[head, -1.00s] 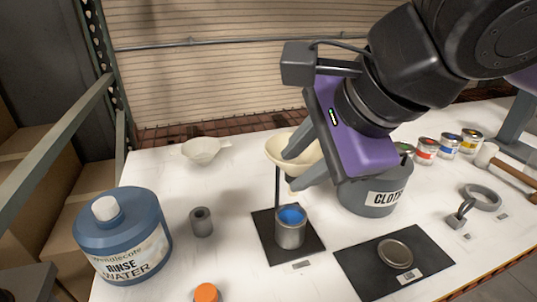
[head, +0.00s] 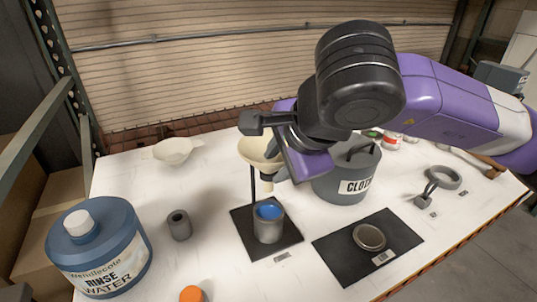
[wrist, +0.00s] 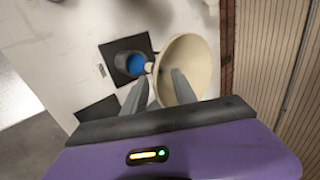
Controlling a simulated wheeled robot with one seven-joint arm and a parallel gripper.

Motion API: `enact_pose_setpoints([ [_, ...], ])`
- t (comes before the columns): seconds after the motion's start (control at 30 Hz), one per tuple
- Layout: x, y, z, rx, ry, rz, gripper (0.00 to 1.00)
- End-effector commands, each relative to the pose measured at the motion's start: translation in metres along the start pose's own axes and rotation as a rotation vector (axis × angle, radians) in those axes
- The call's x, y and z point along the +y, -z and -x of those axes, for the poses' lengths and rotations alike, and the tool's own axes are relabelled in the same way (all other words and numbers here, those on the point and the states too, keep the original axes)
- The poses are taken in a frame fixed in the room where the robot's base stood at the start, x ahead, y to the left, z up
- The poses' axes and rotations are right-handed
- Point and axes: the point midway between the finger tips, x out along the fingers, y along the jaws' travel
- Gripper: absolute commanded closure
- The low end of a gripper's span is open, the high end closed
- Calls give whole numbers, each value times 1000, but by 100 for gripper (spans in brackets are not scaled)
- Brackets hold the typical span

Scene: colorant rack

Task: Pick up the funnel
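The cream funnel (head: 258,150) sits on a thin dark stand above a small can of blue paint (head: 268,222). Its spout points down toward the can. In the wrist view its wide bowl (wrist: 198,58) shows, with the spout to the left. My gripper (head: 277,170) is at the funnel's right side in the head view, and its body hides part of the funnel. In the wrist view my gripper (wrist: 160,80) is open. One finger overlaps the bowl and the other lies to its left. Whether either finger touches the funnel I cannot tell.
A grey cloth bin (head: 345,178) stands just right of my gripper. A blue rinse water jug (head: 98,250), a grey cylinder (head: 179,225) and a cream bowl (head: 175,150) are on the left. A lid (head: 369,237) lies on a black mat at front right.

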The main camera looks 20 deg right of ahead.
Motion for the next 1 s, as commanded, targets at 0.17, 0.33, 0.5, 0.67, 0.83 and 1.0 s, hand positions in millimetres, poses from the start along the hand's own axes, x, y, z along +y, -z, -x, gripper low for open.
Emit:
enact_pose_setpoints([
  [0.17,0,0,-3,0,0,0,67],
  [0.33,0,0,-3,0,0,0,83],
  [0.5,0,0,-2,0,0,0,100],
  [0.67,0,0,-2,1,-1,0,100],
  [0.83,0,0,-2,1,-1,0,100],
  [1.0,-5,0,4,1,1,0,100],
])
